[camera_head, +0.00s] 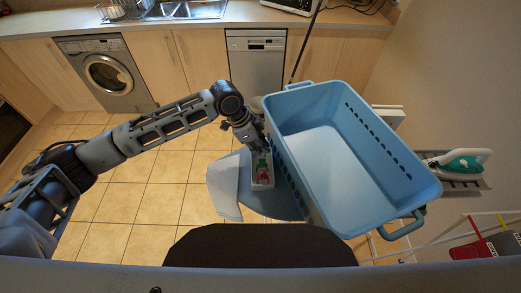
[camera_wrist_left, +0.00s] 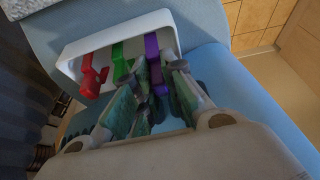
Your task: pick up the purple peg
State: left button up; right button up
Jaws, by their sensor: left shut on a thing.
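The purple peg (camera_wrist_left: 153,48) stands at the right end of a small white container (camera_wrist_left: 105,40) in the left wrist view. My left gripper (camera_wrist_left: 158,78) is shut on the peg, with its grey-green fingers on either side. The peg's lower part is partly hidden by the fingers. In the head view my left gripper (camera_head: 259,150) reaches down over the back of the white container (camera_head: 263,186), and the purple peg cannot be made out there. My right gripper is not in view.
A green peg (camera_wrist_left: 119,60) and red pegs (camera_wrist_left: 90,78) share the container. It stands on a blue round seat (camera_head: 280,207) beside a folded light cloth (camera_head: 224,184). A large blue laundry basket (camera_head: 342,165) rises close on the right. Tiled floor is clear at left.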

pick_arm(q)
notch_tip(320, 180, up, 5)
jog(key=shift+f, duration=0.15)
jog(key=a+b, duration=0.2)
jog(key=a, duration=1.7)
jog(key=shift+s+a+b, duration=0.3)
jog(key=shift+s, duration=0.15)
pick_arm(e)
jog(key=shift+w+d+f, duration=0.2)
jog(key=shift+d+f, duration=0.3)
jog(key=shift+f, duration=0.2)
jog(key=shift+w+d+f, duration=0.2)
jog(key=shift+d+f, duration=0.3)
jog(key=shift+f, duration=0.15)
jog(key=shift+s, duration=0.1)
